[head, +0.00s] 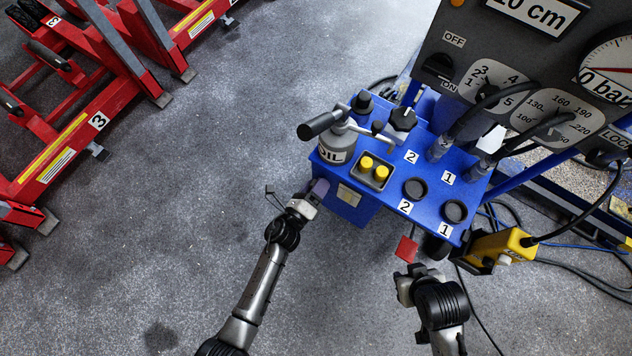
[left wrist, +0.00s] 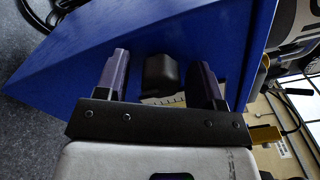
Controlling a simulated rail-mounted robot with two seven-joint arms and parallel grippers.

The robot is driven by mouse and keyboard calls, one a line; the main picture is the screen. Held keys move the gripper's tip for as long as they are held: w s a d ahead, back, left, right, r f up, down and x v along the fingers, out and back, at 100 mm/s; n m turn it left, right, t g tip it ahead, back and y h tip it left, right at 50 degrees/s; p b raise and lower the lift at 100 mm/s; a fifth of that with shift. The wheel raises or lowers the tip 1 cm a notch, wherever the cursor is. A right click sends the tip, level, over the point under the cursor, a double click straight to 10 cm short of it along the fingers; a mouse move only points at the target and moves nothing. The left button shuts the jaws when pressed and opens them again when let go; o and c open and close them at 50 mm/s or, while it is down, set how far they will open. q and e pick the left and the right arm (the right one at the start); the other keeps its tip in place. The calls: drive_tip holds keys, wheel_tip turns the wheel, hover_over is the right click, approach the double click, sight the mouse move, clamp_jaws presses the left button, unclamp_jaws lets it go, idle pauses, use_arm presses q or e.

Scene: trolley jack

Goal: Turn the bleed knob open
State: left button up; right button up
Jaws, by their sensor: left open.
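The blue pump unit (head: 340,207) stands right of centre in the head view. Its blue face (left wrist: 205,35) fills much of the left wrist view. A black knob (left wrist: 160,73), which looks like the bleed knob, sits on this face above a white scale label (left wrist: 164,101). My left gripper (head: 318,190) is at the unit's left side. In the left wrist view its two purple fingers (left wrist: 161,78) are open, one on each side of the knob, with visible gaps. The knob is hidden in the head view. My right gripper (head: 407,249), with red fingertips, is below the unit's front right edge; its opening is unclear.
An oil can (head: 335,145), two yellow buttons (head: 374,167) and black knobs (head: 414,188) are on the unit's top. A gauge panel (head: 470,50) rises behind. A yellow box (head: 505,248) and cables lie right. Red jacks (head: 75,135) stand left; the floor between is clear.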

use_arm(q)
drive_tip(key=p+v, duration=0.4)
drive_tip(key=v, duration=0.9)
drive_tip(key=shift+s+a, duration=0.25)
drive_tip(key=shift+s, duration=0.1)
